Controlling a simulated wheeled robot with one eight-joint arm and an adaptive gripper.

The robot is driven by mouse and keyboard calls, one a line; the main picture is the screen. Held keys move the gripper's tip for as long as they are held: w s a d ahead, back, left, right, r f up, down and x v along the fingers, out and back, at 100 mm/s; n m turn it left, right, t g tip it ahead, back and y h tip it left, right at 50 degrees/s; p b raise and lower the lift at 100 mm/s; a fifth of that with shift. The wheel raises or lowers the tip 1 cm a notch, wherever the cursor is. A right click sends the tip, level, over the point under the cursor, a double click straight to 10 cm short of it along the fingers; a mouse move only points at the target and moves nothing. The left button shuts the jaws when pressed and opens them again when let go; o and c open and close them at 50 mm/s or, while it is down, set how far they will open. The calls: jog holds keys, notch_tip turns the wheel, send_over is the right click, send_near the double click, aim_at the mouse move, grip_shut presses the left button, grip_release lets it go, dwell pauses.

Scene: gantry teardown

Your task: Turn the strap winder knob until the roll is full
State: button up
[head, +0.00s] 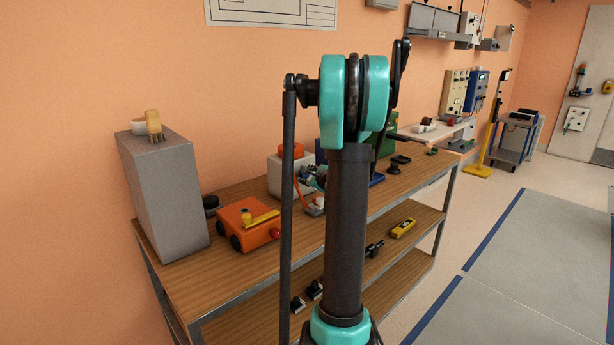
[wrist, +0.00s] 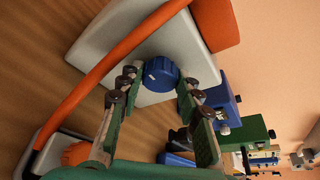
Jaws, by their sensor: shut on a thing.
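The strap winder is a white box (head: 277,180) on the wooden bench, with an orange roll (head: 290,150) on top. In the wrist view the roll (wrist: 216,22) shows at the top. A blue knob (wrist: 161,74) stands out from the box face. My gripper (wrist: 157,84) is shut on the blue knob, one finger on each side. An orange strap (wrist: 117,65) runs past the knob down to a small grey holder with an orange part (wrist: 76,153). In the head view my gripper (head: 308,178) is partly hidden by my arm, and the knob is hidden.
Left on the bench (head: 180,290) are an orange wheeled box (head: 246,222) and a tall grey block (head: 162,190). Blue and green items stand just right of the winder. A yellow tool (head: 403,228) lies on the shelf below. The floor to the right is open.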

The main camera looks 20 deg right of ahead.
jog(key=n+t, duration=0.1)
jog(key=n, duration=0.1)
jog(key=n+h, duration=0.1)
jog(key=n, duration=0.1)
jog(key=shift+a+f+t, duration=0.1)
jog(key=shift+f+t, duration=0.1)
jog(key=shift+t, duration=0.2)
jog(key=shift+n+h, duration=0.3)
jog(key=o, duration=1.2)
jog(key=shift+c, duration=0.2)
jog(key=shift+s, duration=0.15)
jog(key=s, duration=0.4)
jog(key=s+r, duration=0.1)
jog(key=s, duration=0.6)
jog(key=shift+s+a+r, duration=0.2)
jog(key=shift+s, duration=0.15)
